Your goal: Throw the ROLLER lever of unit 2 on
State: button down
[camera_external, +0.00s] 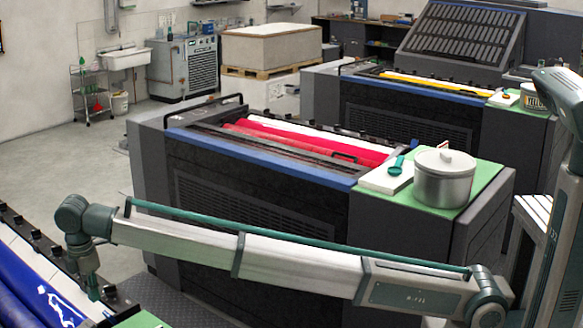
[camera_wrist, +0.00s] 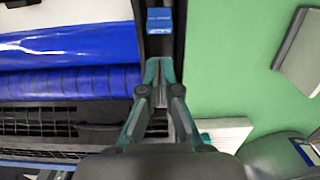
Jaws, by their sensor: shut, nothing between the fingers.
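In the wrist view, my gripper (camera_wrist: 163,66) is shut and empty, its fingertips together over a dark strip. A small blue block (camera_wrist: 160,20) with a pale label sits on that strip just above the fingertips in the picture, with a gap between them. I cannot tell whether it is the ROLLER lever, and its lettering is too small to read. Blue rollers (camera_wrist: 60,85) lie left of the strip. In the external view, my gripper (camera_external: 92,291) points down at the blue-inked unit (camera_external: 30,290) at lower left. No unit number is readable.
In the wrist view, a green top (camera_wrist: 235,60) lies right of the strip, with a grey flat object (camera_wrist: 299,50), a white block (camera_wrist: 226,133) and a labelled can (camera_wrist: 285,155). A red-inked unit (camera_external: 270,190) with a metal pot (camera_external: 444,180) stands behind my arm.

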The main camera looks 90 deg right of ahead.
notch_tip(320, 180, down, 7)
jog(key=p, duration=0.1)
jog(key=shift+p, duration=0.4)
jog(key=shift+s, duration=0.2)
